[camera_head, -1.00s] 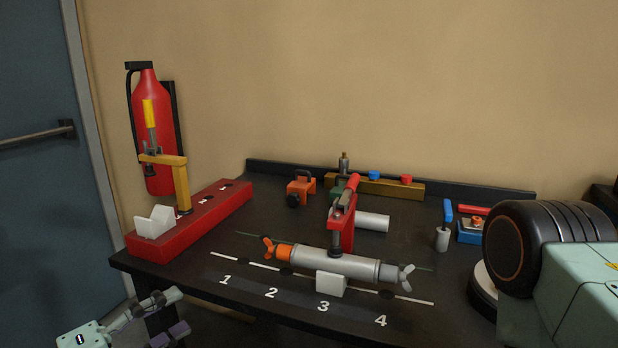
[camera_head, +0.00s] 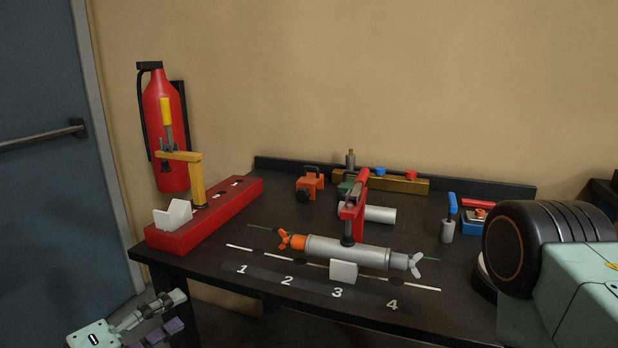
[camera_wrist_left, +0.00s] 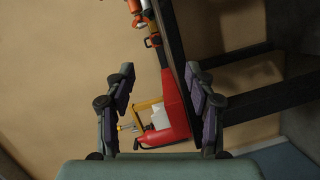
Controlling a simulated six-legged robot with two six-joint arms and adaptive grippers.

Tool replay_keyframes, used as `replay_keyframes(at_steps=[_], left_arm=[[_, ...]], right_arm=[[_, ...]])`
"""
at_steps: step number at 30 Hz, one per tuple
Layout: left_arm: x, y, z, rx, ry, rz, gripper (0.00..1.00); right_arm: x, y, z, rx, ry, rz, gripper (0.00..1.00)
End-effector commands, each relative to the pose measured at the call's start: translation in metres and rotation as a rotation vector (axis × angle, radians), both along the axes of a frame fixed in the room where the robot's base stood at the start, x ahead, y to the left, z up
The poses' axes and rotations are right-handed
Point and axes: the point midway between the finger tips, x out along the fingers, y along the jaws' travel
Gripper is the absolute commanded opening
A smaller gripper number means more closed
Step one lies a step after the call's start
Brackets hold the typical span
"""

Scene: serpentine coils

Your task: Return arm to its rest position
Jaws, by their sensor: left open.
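My left gripper (camera_head: 165,318) is at the bottom left of the head view, in front of and below the table's left front corner. It is open and empty, apart from everything on the table. In the left wrist view its two dark purple fingers (camera_wrist_left: 160,110) stand wide apart. Between and beyond them shows a red base (camera_wrist_left: 165,129) with a yellow clamp. My right gripper is not in view.
The dark table (camera_head: 430,300) holds a silver cylinder with an orange end (camera_head: 345,250) under a red clamp (camera_head: 354,210). A red block (camera_head: 215,218) with a yellow clamp (camera_head: 185,157) stands at the left. A fire extinguisher (camera_head: 168,110) hangs behind. A blue-grey door (camera_head: 45,200) is far left.

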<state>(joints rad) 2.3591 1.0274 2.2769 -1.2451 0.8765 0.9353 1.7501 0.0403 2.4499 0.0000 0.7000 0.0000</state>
Motion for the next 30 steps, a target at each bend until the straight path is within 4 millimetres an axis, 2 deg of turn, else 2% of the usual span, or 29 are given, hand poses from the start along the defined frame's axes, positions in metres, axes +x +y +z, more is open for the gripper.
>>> replay_keyframes(at_steps=[5, 8, 11, 15, 21, 24, 27, 30], left_arm=[[-0.002, 0.003, -0.037, 0.193, 0.081, 0.042, 0.55], [-0.016, 0.002, -0.074, 0.349, 0.175, 0.033, 0.55], [-0.040, 0.002, -0.116, 0.515, 0.289, -0.003, 0.55], [-0.089, 0.003, -0.172, 0.742, 0.461, -0.098, 0.55], [-0.175, 0.009, -0.231, 1.006, 0.690, -0.267, 0.55], [-0.217, 0.011, -0.249, 1.096, 0.787, -0.342, 0.55], [-0.250, 0.011, -0.261, 1.157, 0.845, -0.414, 0.55], [-0.272, 0.007, -0.270, 1.192, 0.861, -0.491, 0.55]], right_arm=[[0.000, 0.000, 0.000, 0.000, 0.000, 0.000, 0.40], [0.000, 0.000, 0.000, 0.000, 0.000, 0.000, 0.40], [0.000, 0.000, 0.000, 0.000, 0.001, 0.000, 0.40], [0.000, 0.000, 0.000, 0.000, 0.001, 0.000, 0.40], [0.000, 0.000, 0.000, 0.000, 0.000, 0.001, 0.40], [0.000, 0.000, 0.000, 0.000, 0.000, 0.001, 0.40], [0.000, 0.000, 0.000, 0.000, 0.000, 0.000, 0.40], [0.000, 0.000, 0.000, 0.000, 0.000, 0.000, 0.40]])
